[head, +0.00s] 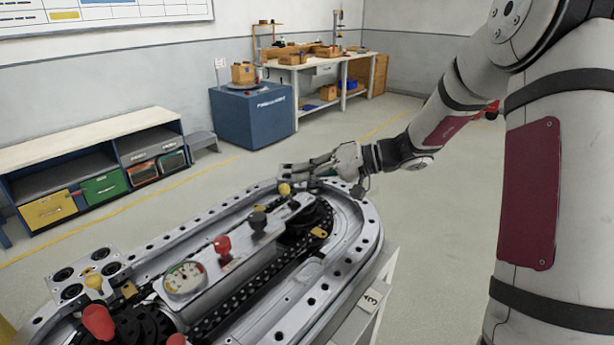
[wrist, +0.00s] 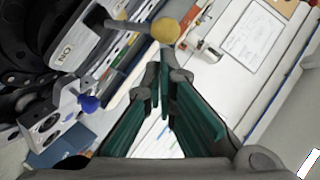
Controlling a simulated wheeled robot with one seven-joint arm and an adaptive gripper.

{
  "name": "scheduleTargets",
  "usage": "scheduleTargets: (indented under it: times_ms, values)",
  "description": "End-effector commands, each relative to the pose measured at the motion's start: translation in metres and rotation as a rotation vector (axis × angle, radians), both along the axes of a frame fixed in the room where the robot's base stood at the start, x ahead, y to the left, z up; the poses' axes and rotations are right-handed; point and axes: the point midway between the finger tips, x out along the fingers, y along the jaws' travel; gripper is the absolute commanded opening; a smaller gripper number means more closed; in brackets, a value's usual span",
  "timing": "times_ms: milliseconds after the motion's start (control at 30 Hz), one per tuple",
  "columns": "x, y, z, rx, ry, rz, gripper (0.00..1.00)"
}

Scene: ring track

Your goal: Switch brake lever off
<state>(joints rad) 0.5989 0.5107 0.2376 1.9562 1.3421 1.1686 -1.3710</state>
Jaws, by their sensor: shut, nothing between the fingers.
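The ring track (head: 335,262) carries a raised central panel with several knobbed levers. No readable label tells me which is the brake lever. A yellow-knobbed lever (head: 284,189) stands at the panel's far end; a yellow knob on a grey arm (wrist: 165,30) also shows in the wrist view, just beyond my fingertips. A dark knob (head: 258,220) and a red knob (head: 222,244) stand nearer. My gripper (head: 284,171) is shut and empty, beside the far yellow knob. In the wrist view its green-sided fingers (wrist: 160,68) come together below the yellow knob; contact cannot be told.
A round gauge (head: 184,278) sits on the panel's near end. A plate with another yellow knob (head: 94,282) and a red knob (head: 98,321) are at the near left. A blue cabinet (head: 252,116) and low shelf (head: 95,150) stand behind. The floor around the far end is clear.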

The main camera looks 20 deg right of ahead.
Motion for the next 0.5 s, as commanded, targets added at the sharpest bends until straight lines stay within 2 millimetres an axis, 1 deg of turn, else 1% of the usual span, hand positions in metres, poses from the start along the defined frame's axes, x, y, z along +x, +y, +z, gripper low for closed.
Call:
scheduleTargets:
  times_ms: [200, 500]
  values:
    - [-0.0033, 0.0059, 0.0003, -0.064, -0.042, 0.001, 0.00]
    - [-0.0050, 0.0078, 0.0008, -0.088, -0.059, 0.000, 0.00]
